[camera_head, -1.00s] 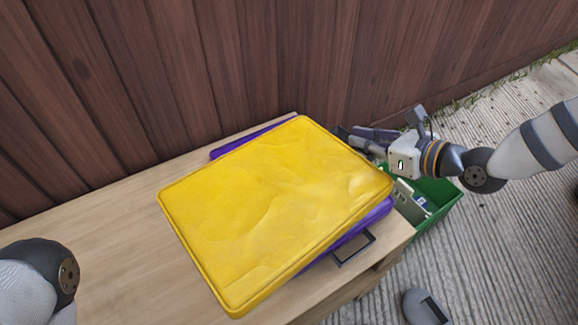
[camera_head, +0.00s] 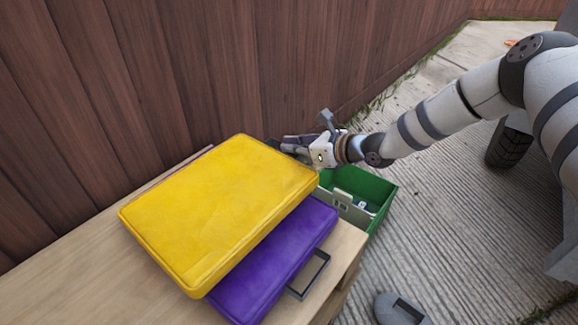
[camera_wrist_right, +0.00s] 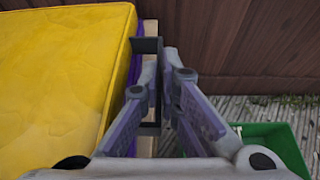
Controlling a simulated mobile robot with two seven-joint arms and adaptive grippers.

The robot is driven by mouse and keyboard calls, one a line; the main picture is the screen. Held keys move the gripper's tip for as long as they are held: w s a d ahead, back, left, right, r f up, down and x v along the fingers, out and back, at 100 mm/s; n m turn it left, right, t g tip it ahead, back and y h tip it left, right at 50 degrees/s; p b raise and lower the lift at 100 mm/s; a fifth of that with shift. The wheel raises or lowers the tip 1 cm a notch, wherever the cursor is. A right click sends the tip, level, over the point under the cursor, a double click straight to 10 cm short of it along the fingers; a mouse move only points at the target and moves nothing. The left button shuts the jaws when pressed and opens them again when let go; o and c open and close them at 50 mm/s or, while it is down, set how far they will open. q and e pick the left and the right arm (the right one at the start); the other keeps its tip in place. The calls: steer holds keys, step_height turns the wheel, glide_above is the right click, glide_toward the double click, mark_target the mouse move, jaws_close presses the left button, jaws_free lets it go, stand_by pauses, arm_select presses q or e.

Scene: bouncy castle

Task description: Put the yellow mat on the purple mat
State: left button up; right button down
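The yellow mat (camera_head: 215,205) lies over the purple mat (camera_head: 275,262), offset to the left, so a wide strip of purple shows along its front right. Whether it lies flat on it I cannot tell. In the right wrist view the yellow mat (camera_wrist_right: 60,80) fills the left side, with a thin purple edge (camera_wrist_right: 135,65) beside it. My right gripper (camera_head: 290,143) is by the mats' far right corner. In the wrist view its fingers (camera_wrist_right: 160,62) are apart, with a dark handle bar between or just beyond them. My left gripper is out of view.
The wooden table (camera_head: 75,275) has bare top at the left. A green crate (camera_head: 372,190) with items stands right of the table. A brown wooden fence (camera_head: 130,90) rises behind.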

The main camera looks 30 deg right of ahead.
steer(key=f, duration=0.1)
steer(key=f+b, duration=0.1)
steer(key=f, duration=0.1)
steer(key=w+f+b, duration=0.1)
steer(key=shift+d+f, duration=0.3)
steer(key=c, duration=1.8)
jaws_free()
steer(key=p+v, duration=0.5)
steer(key=v, duration=0.7)
